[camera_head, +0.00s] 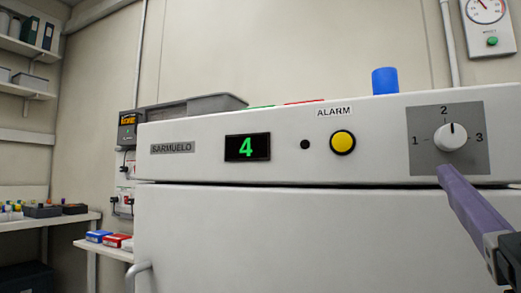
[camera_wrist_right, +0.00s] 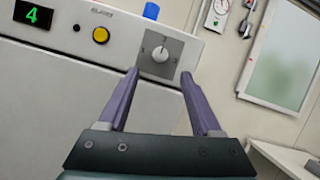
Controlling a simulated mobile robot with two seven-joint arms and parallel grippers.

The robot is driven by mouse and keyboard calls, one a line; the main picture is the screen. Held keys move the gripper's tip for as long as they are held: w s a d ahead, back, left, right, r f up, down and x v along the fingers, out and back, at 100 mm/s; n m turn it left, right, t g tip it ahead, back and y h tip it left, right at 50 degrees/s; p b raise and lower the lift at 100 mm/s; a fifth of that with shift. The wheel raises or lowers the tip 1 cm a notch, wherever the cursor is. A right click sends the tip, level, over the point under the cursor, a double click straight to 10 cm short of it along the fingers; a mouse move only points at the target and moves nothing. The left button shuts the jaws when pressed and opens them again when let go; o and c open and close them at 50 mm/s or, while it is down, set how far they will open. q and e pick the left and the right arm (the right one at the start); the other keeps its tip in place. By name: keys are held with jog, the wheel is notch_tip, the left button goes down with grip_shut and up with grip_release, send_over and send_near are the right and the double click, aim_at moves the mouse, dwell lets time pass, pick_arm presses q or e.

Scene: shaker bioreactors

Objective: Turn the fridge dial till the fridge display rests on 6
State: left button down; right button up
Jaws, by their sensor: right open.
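The fridge display (camera_head: 247,147) shows a green 4; it also reads 4 in the right wrist view (camera_wrist_right: 32,14). The white fridge dial (camera_head: 450,137) sits on a grey plate marked 1, 2 and 3, its pointer up close to the 2. The dial also shows in the right wrist view (camera_wrist_right: 160,54). My right gripper (camera_wrist_right: 159,73) is open and empty, its two purple fingers spread with the tips just below the dial's left and right sides. In the head view a purple finger (camera_head: 466,207) reaches the plate's lower edge. My left gripper is not in view.
A yellow alarm button (camera_head: 342,143) and a small black knob (camera_head: 305,144) sit left of the dial on the fridge front. A blue cylinder (camera_head: 385,81) and a grey tray (camera_head: 195,107) stand on top. A gauge box (camera_head: 489,25) hangs on the wall.

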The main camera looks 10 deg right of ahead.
aim_at(454, 138)
jog(key=p+x, duration=0.3)
jog(key=x, duration=0.5)
jog(key=shift+w+d+r+p, duration=0.1)
jog(key=shift+w+r+p, duration=0.1)
jog(key=shift+p, duration=0.15)
jog(key=shift+w+d, duration=0.2)
jog(key=shift+w, duration=0.15)
jog(key=shift+c, duration=0.3)
grip_shut()
